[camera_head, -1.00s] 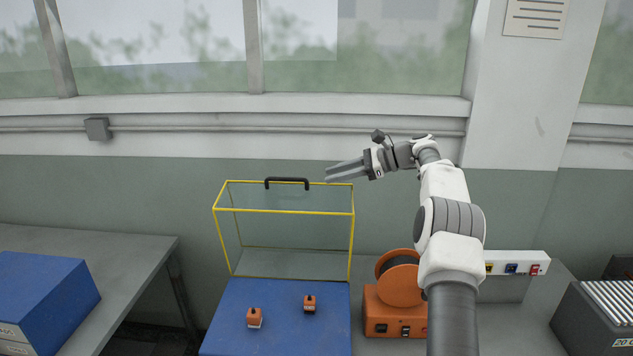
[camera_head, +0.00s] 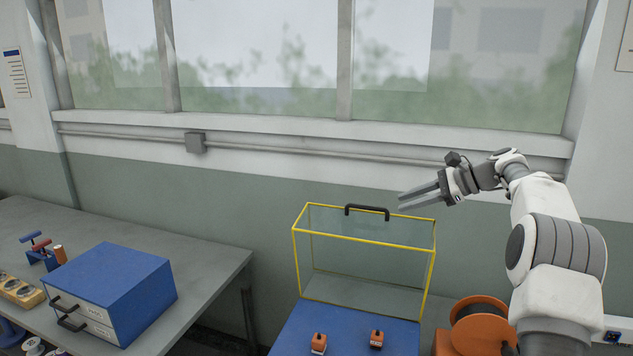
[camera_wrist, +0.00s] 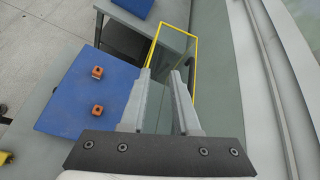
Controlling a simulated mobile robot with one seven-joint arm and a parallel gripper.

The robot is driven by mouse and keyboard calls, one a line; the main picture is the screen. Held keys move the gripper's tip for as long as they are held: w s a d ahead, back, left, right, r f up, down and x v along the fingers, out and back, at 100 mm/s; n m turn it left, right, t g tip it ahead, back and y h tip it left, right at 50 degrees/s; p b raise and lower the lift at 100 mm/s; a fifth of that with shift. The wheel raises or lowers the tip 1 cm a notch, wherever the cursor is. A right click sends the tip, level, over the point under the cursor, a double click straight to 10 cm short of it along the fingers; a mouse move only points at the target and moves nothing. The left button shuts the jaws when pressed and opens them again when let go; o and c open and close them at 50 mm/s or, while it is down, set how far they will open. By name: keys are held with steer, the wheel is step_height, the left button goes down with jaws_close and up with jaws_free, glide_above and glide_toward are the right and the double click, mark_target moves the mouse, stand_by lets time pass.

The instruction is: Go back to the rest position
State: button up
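My gripper (camera_head: 420,196) is raised in the air at the right in the head view, at about the height of the top of the yellow-framed clear guard (camera_head: 434,262). Its two grey fingers point left and show a gap with nothing between them. In the wrist view my gripper (camera_wrist: 160,72) is open and empty, its fingertips overlapping the guard's yellow frame (camera_wrist: 190,62) in the picture. I cannot tell how far apart they are, but no contact shows.
A blue mat (camera_head: 300,330) with two small orange blocks (camera_head: 319,343) (camera_head: 376,339) lies in front of the guard. An orange reel unit (camera_head: 478,325) stands below my arm. At left, a grey table (camera_head: 190,245) bears a blue drawer box (camera_head: 125,280).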

steer(key=s+a+r+n+h+b, duration=0.1)
steer(key=s+a+n+h, duration=0.2)
steer(key=s, duration=0.4)
steer(key=s+a+r+n+g+h, duration=0.1)
steer(key=s+a+n, duration=0.2)
steer(key=s+a, duration=0.3)
steer(key=s+a+r+n+h+b, duration=0.1)
steer(key=s+a+n+h, duration=0.2)
steer(key=s, duration=0.5)
steer(key=s+f+n+h, duration=0.1)
steer(key=s+f+n, duration=0.2)
steer(key=s, duration=0.4)
steer(key=s+d+f+n+t+h+b, duration=0.1)
steer(key=s+f, duration=0.3)
steer(key=s, duration=0.4)
steer(key=s+f+n+h+b, duration=0.1)
steer(key=s+f+n, duration=0.2)
steer(key=s, duration=0.4)
steer(key=shift+s+d+f+n+h, duration=0.3)
steer(key=shift+f+n+h, duration=0.1)
steer(key=shift+n, duration=0.4)
